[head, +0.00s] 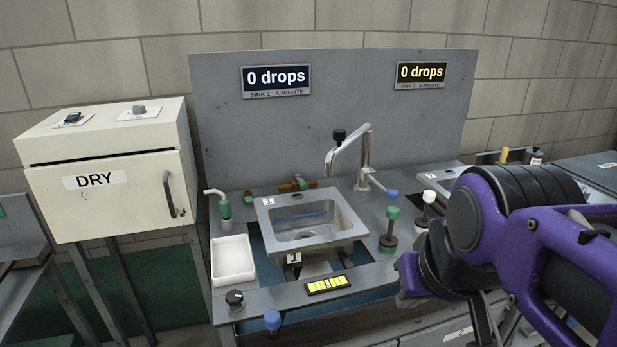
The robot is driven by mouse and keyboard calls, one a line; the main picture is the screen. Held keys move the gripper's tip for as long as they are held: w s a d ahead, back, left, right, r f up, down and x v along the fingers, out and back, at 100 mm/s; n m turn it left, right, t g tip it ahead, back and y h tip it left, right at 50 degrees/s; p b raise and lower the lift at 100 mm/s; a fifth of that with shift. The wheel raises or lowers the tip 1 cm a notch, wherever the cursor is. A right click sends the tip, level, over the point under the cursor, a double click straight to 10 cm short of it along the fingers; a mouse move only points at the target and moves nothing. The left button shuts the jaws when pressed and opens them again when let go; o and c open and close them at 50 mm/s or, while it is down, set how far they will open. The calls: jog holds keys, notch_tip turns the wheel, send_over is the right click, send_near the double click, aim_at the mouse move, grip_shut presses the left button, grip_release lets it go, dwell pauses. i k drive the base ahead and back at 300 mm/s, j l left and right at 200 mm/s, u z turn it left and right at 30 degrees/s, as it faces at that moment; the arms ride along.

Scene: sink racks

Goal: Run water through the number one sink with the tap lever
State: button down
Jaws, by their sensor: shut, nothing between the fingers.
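The number one sink (335,222) is a square steel basin with "1" labels, set in the grey bench at centre. A chrome tap (364,150) with a black knob stands behind its right side, its spout over the basin. No water stream shows under the spout. My gripper (412,278), on the purple arm at the right, is shut and empty, in front of and to the right of the sink, apart from the lever. Its fingertips are hard to make out.
Green (389,229) and white (427,208) knobs stand right of the sink. A yellow-barred display (328,284) is in front. Two signs read "0 drops". A DRY cabinet (110,200) stands left.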

aim_at(392, 194)
jog(key=i+l+u, duration=0.15)
jog(key=l+u, duration=0.2)
jog(key=l, duration=0.2)
jog(key=i+l+u, duration=0.1)
jog(key=l+u, duration=0.3)
jog(key=l, duration=0.2)
